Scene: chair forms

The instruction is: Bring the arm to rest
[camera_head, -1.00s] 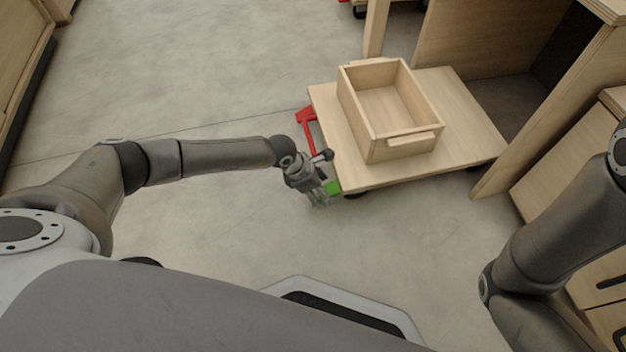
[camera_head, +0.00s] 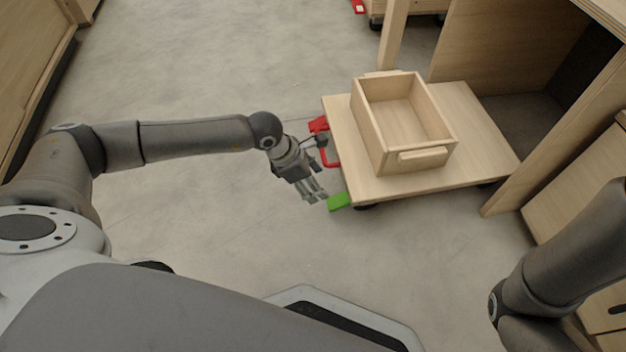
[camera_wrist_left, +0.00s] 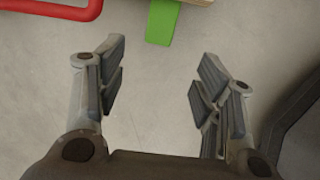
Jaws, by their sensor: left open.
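My left arm (camera_head: 180,140) reaches in from the left in the head view. Its gripper (camera_head: 316,198) hangs over the floor just left of the wooden dolly (camera_head: 470,172), near the dolly's green pedal (camera_head: 340,201) and red handle (camera_head: 330,155). In the left wrist view the gripper (camera_wrist_left: 155,95) has its fingers wide apart with bare floor between them. The green pedal (camera_wrist_left: 162,22) lies beyond the fingertips there, apart from them. My right arm (camera_head: 565,255) shows at the right edge, but its gripper is out of view.
An empty wooden box (camera_head: 400,112) with end handles sits on the dolly. A wooden desk (camera_head: 500,45) stands behind and right of the dolly. A wooden cabinet (camera_head: 30,60) lines the left edge. Open floor (camera_head: 210,65) lies between them.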

